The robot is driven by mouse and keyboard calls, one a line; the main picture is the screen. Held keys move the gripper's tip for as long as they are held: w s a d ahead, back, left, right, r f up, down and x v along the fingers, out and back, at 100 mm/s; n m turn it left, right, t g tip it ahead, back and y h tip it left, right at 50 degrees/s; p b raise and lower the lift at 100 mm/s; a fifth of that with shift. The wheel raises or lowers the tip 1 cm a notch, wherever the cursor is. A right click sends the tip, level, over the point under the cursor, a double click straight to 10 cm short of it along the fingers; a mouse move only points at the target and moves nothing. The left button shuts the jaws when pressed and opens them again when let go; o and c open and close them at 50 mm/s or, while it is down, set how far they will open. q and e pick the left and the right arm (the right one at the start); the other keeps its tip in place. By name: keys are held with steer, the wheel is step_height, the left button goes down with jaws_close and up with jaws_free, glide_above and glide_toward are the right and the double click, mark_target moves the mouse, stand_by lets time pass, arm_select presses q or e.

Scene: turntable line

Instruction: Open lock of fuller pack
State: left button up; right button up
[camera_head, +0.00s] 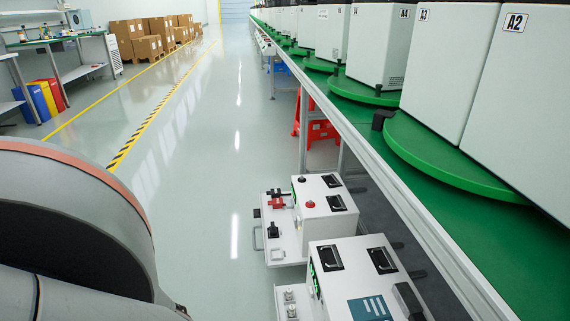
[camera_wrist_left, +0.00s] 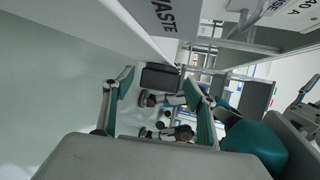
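Two white packs stand side by side at the bottom of the head view, left of the green line. I cannot tell which is fuller. My left gripper (camera_wrist_left: 160,82) shows two teal-padded fingers, apart and empty, in the left wrist view. My right gripper is not in view.
Large white labelled boxes (camera_head: 446,68) stand on green turntables (camera_head: 442,168) along the right. Cardboard boxes (camera_head: 148,47) and a bench (camera_head: 58,40) are at far left. A red stand (camera_head: 318,129) is beneath the line. The grey floor aisle (camera_head: 215,165) is clear.

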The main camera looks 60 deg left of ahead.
arm_select(q)
steer(key=shift+a, duration=0.15)
steer(key=v, duration=1.1)
steer(key=shift+a+r, duration=0.15)
steer(key=shift+a, duration=0.2)
